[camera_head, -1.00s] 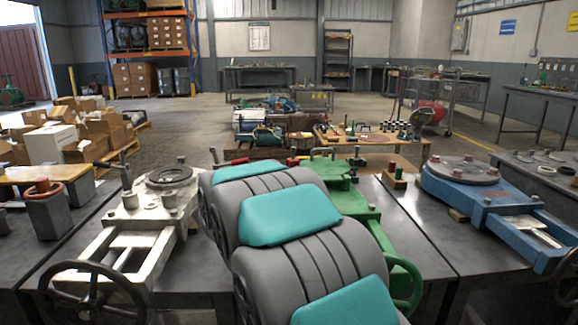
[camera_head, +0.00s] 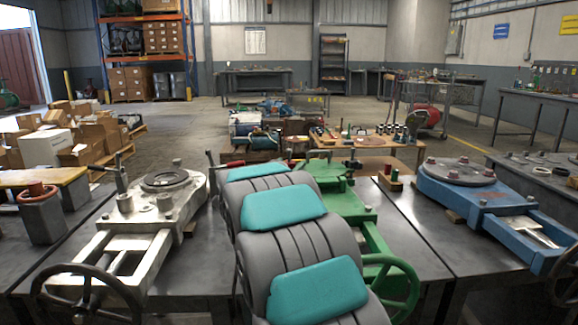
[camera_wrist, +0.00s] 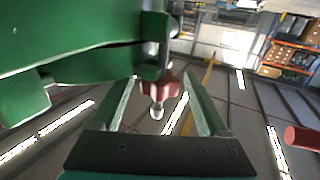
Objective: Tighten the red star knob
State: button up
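The red star knob (camera_wrist: 160,88) shows in the wrist view, with a pale metal tip, below a dark bracket on the green fixture. My gripper (camera_wrist: 161,98) is open, with one finger on each side of the knob. Gaps show between the knob and both fingers, so I see no contact. In the head view the green fixture (camera_head: 338,203) stands on the middle bench, partly behind my grey and teal arm. My arm hides the gripper there, and I cannot make out the knob for sure.
A white fixture (camera_head: 145,213) with a handwheel stands left of my arm, and a blue fixture (camera_head: 490,200) stands right. A wooden-topped table (camera_head: 365,141) with small parts is behind. A red cylinder (camera_wrist: 302,138) shows at the wrist view's right edge.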

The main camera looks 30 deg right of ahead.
grip_shut()
dwell(0.4)
jog(key=shift+r+p, duration=0.15)
jog(key=shift+p, duration=0.5)
